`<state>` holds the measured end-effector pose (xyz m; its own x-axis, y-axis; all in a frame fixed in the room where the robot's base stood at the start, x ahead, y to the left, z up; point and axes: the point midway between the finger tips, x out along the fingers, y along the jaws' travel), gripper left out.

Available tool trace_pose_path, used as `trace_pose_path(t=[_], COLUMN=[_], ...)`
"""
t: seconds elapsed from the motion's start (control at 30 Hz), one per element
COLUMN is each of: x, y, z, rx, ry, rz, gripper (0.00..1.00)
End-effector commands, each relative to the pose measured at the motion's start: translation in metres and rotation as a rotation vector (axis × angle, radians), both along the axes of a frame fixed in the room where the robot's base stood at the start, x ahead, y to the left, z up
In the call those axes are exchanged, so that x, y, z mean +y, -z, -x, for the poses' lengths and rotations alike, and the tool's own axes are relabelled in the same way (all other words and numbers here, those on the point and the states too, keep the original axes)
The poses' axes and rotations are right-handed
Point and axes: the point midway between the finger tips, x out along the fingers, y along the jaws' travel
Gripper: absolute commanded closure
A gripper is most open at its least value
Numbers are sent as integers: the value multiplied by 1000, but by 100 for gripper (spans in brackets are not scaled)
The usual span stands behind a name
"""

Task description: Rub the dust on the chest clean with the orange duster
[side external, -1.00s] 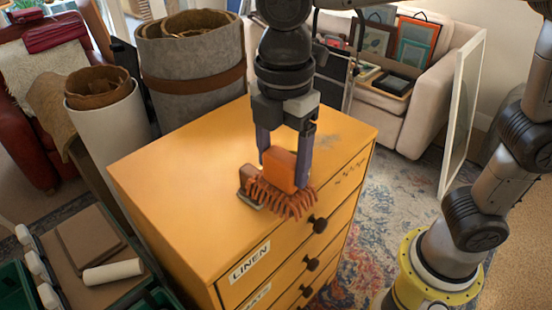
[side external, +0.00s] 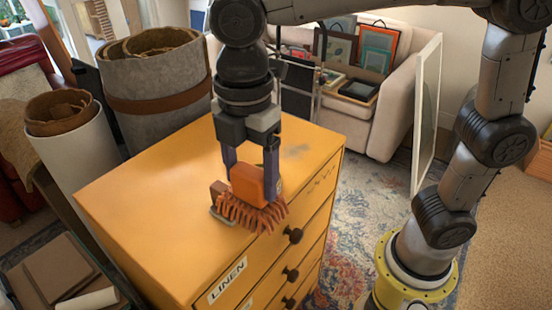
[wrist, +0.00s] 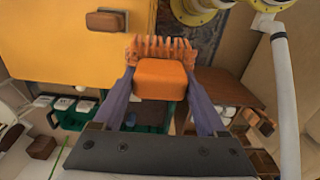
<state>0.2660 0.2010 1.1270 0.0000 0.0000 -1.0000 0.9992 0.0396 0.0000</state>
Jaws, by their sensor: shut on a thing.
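My gripper (side external: 252,178) is shut on the orange duster (side external: 247,184), one finger on each side of its block. The duster's orange fringe hangs down near the chest's front edge; I cannot tell whether it touches the wood. The duster also shows in the wrist view (wrist: 162,78), its fringe overlapping the chest's edge. The chest (side external: 140,205) is yellow-orange with dark round knobs and a LINEN label. A grey dust smudge (side external: 296,151) lies on its top toward the far right corner, apart from the duster. The wrist view does not clearly show the smudge.
A brown block with a grey base (side external: 217,199) sits on the chest top close beside the duster; the wrist view also shows it (wrist: 106,20). Rolled rugs (side external: 155,85) stand behind the chest at left. The chest top's left part is clear.

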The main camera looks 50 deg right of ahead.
Motion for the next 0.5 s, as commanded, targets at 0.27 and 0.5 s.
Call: trace_pose_path(t=[0.27, 0.5], x=[-18, -96], y=[6, 23], z=[-37, -93], rx=[1, 1], ry=[95, 346], rz=[1, 1], gripper=[97, 97])
